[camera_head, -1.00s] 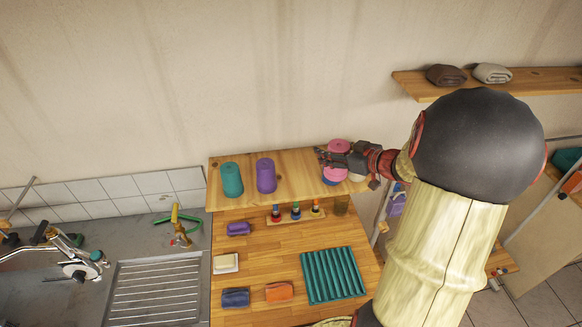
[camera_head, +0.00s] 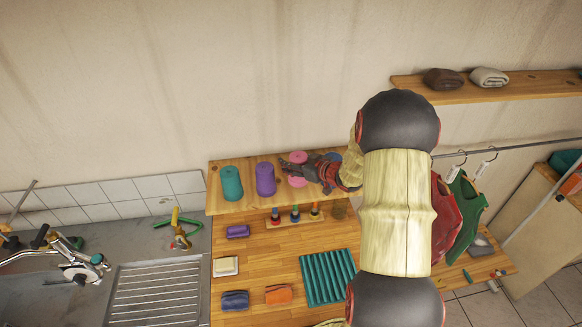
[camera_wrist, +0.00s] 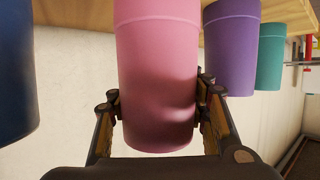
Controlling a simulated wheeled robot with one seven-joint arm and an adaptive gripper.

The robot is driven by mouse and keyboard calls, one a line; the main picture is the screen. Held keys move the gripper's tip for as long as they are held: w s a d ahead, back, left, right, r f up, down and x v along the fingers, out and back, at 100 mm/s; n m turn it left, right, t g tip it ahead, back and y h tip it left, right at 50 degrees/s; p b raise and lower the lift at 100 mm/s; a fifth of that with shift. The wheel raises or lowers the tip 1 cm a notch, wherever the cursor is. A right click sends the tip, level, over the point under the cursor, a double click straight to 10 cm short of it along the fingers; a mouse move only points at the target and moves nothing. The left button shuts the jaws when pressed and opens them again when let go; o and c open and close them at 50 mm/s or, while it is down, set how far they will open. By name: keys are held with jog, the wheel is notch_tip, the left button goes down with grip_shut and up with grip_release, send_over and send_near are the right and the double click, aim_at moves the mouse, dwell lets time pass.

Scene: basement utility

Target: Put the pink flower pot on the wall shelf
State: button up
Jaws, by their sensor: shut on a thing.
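The pink flower pot (camera_head: 297,182) is upright in my gripper (camera_head: 296,169), at the wooden wall shelf (camera_head: 328,205) above the workbench. In the wrist view the gripper's fingers (camera_wrist: 158,98) are shut on both sides of the pink pot (camera_wrist: 158,60). The gripper covers part of the pot in the head view. I cannot tell whether the pot's base touches the shelf. A purple pot (camera_head: 265,180) and a teal pot (camera_head: 231,183) stand on the shelf to its left. A dark blue pot (camera_wrist: 15,75) is on its other side, mostly hidden by my arm in the head view.
A sink (camera_head: 90,285) is at left. Shirts (camera_head: 467,215) hang from a rail at right.

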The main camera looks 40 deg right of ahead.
jog(key=shift+f, duration=1.4)
jog(key=shift+f, duration=0.2)
jog(key=o, duration=1.3)
jog(key=shift+o, duration=0.2)
